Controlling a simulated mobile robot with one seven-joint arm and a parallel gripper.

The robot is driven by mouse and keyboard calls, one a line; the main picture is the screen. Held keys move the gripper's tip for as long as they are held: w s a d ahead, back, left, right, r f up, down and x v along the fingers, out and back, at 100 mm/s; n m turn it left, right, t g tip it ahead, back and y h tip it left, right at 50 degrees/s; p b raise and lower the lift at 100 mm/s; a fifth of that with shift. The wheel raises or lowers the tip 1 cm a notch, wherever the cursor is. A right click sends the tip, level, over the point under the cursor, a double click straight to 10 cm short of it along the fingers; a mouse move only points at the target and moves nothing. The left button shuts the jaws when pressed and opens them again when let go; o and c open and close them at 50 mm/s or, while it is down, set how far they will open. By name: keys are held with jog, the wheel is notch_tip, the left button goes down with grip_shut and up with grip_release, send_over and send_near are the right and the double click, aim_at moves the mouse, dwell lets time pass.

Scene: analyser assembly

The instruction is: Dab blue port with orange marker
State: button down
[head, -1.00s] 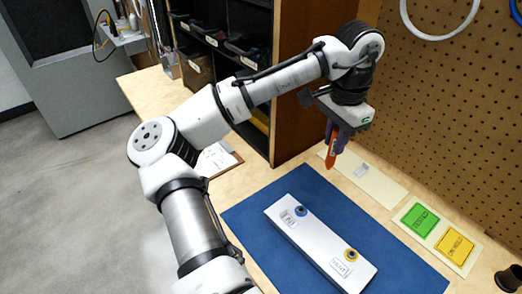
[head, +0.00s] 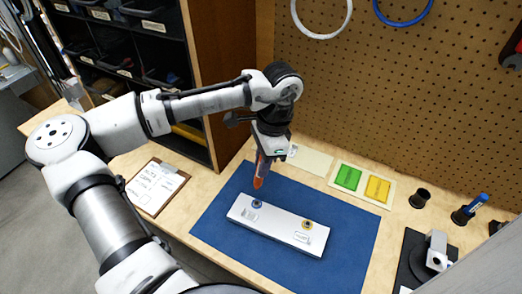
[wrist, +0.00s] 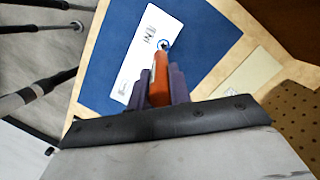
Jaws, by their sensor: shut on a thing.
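My gripper (head: 265,157) is shut on the orange marker (head: 260,177), which points tip down. The marker (wrist: 158,82) also shows between the purple fingers in the wrist view. A white block (head: 278,226) lies on the blue mat (head: 210,222). It carries the blue port (head: 257,204) near its left end and a yellow port (head: 307,225) near its right end. In the head view the marker tip is above the blue port, with a gap between them. In the wrist view the tip overlaps the edge of the blue port (wrist: 165,44), partly hiding it.
Green (head: 347,177) and yellow (head: 378,189) cards lie behind the mat. A blue marker (head: 475,204) stands in a dark holder at the right. A clipboard (head: 157,188) lies left of the mat. A pegboard (head: 400,100) rises at the back.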

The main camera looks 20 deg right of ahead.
jog(key=shift+f+b, duration=3.1)
jog(key=shift+b, duration=0.15)
jog(key=shift+f, duration=0.6)
dwell(0.3)
jog(key=shift+r, duration=0.1)
notch_tip(320, 180, up, 7)
jog(key=p, duration=0.7)
dwell(0.6)
